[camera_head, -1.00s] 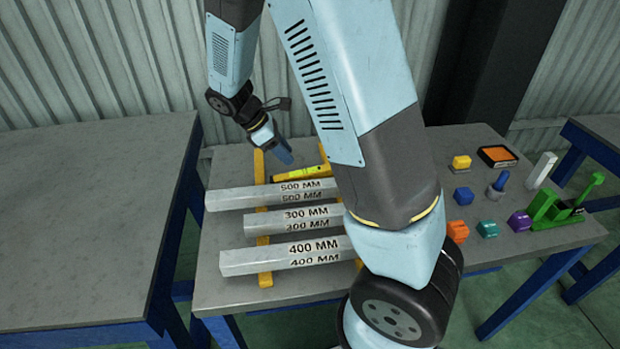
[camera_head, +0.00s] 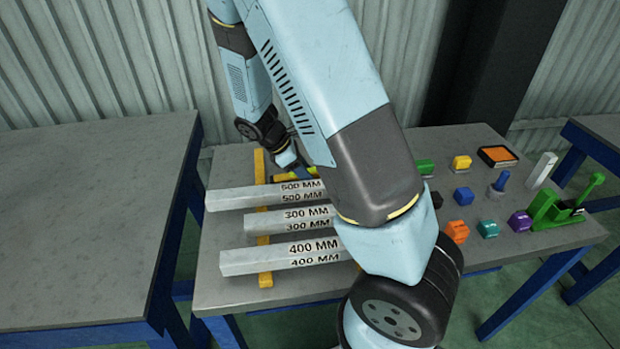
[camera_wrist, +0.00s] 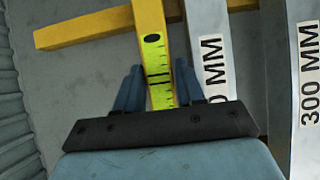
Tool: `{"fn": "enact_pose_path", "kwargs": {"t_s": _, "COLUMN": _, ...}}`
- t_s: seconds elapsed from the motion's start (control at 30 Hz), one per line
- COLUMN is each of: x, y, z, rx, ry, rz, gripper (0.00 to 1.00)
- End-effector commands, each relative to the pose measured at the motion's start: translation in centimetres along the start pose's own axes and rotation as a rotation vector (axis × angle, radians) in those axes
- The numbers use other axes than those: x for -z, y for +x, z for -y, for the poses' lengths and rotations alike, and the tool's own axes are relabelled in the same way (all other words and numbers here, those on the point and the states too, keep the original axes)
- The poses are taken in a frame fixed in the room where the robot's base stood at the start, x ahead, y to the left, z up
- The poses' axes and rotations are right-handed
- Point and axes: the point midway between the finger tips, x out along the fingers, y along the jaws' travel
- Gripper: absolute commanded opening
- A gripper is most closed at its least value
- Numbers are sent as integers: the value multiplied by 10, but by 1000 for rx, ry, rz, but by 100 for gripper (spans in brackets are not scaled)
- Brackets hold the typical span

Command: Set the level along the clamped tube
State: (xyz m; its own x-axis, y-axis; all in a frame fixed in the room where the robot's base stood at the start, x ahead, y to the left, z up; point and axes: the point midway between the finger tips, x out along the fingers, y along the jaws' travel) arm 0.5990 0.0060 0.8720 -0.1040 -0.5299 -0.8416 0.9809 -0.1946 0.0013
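A yellow level (camera_wrist: 156,50) with dark bands and ruler marks lies beside the tube labelled 500 MM (camera_head: 250,196); in the head view only a bit of the level (camera_head: 284,178) shows beside my gripper (camera_head: 294,168). In the wrist view my gripper (camera_wrist: 159,64) has its two blue fingers apart, one on each side of the level, with small gaps. Grey square tubes labelled 300 MM (camera_head: 275,220) and 400 MM (camera_head: 270,257) lie parallel to it. My arm hides their right ends, and I cannot tell which tube is clamped.
Yellow supports (camera_head: 264,279) carry the tubes. At the table's right are a green clamp-like tool (camera_head: 555,210), a pale upright block (camera_head: 541,170), an orange-topped tray (camera_head: 497,155) and several coloured blocks, such as a purple one (camera_head: 519,221). A bare table (camera_head: 80,220) stands left.

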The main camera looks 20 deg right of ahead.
Motion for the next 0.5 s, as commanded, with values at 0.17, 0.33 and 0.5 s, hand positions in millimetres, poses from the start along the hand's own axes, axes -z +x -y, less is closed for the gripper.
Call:
{"fn": "enact_pose_path", "kwargs": {"t_s": 0.17, "x": 0, "y": 0, "z": 0, "rx": 0, "ry": 0, "rz": 0, "gripper": 31}}
{"fn": "enact_pose_path", "kwargs": {"t_s": 0.33, "x": 0, "y": 0, "z": 0, "rx": 1, "ry": 0, "rz": 0, "gripper": 14}}
{"fn": "enact_pose_path", "kwargs": {"t_s": 0.5, "x": 0, "y": 0, "z": 0, "rx": 2, "ry": 0, "rz": 1, "gripper": 0}}
